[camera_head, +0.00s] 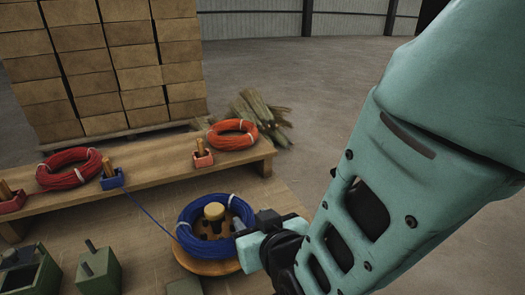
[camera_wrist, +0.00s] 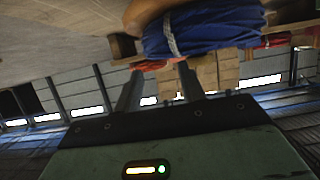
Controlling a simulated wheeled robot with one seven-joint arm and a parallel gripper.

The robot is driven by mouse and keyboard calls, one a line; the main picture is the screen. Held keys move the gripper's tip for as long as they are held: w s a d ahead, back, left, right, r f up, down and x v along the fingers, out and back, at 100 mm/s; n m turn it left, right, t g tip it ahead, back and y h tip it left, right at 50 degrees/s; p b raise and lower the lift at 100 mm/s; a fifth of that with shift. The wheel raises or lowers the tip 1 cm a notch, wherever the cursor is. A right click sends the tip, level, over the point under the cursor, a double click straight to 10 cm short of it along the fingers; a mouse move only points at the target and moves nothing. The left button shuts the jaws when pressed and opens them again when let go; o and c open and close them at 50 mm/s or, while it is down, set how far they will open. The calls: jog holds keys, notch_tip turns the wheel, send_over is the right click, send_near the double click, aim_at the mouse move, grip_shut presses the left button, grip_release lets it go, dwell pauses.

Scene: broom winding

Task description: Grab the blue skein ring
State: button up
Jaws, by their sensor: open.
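The blue skein ring (camera_head: 190,212) lies around the wooden hub of a round wooden turntable (camera_head: 207,264) in the head view. A blue strand runs from it to a small blue block (camera_head: 112,179) on the bench. My gripper (camera_head: 250,228) is at the ring's right side, close to it; the head view does not show clearly whether they touch. In the wrist view the blue skein (camera_wrist: 205,30), with a pale tie, fills the top, just beyond my two open fingers (camera_wrist: 160,88). Nothing shows between the fingers.
A wooden bench (camera_head: 150,170) behind holds a red coil (camera_head: 70,170), an orange-red coil (camera_head: 232,134) and small red blocks. Stacked boxes (camera_head: 110,60) stand behind it. Green metal boxes (camera_head: 98,268) are at lower left. Open floor lies at right.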

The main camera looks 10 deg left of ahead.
aim_at(243, 206)
jog(key=x, duration=0.4)
jog(key=shift+w, duration=0.5)
grip_shut()
jog(key=shift+r, duration=0.1)
